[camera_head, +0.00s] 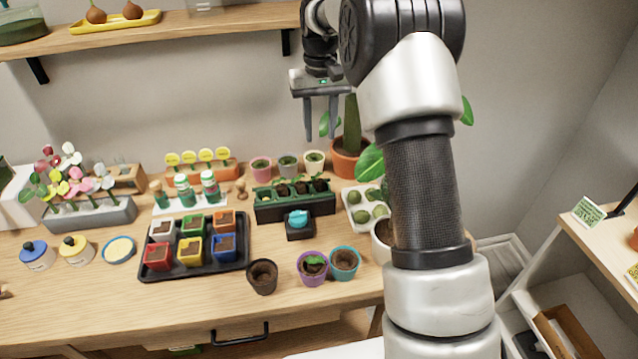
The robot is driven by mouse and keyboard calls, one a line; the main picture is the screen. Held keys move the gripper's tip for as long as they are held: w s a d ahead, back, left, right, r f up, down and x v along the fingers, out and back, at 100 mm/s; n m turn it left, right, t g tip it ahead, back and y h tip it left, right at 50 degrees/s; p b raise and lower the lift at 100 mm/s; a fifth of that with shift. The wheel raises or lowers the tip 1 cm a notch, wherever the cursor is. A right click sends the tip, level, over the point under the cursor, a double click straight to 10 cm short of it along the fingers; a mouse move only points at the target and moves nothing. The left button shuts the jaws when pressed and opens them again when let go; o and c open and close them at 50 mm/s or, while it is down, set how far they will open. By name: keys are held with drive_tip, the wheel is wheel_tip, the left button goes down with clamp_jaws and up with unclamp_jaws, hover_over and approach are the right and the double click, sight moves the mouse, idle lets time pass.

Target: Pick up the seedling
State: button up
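Small green seedlings (300,186) stand in a dark green planter tray (295,207) at the table's middle back. Another small green plant (314,260) sits in a purple pot (312,276) near the front edge. I cannot tell which of these is the task's seedling. My gripper (320,138) points down, high above the back of the table, with its two fingers apart and nothing visible between them. It is clear of the planter tray and the purple pot.
A black tray (205,277) of coloured pots is to the left. A brown pot (262,277) and a teal-rimmed pot (345,263) flank the purple pot. A leafy plant in a terracotta pot (346,163) stands behind, partly hidden by my arm. Bare wood shows at front left.

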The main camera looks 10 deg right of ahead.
hover_over(319, 181)
wheel_tip(319, 181, down, 11)
drive_tip(key=shift+s+d+r, duration=0.1)
wheel_tip(319, 181, down, 5)
drive_tip(key=shift+r+p, duration=0.1)
drive_tip(key=shift+p, duration=0.3)
drive_tip(key=c, duration=0.8)
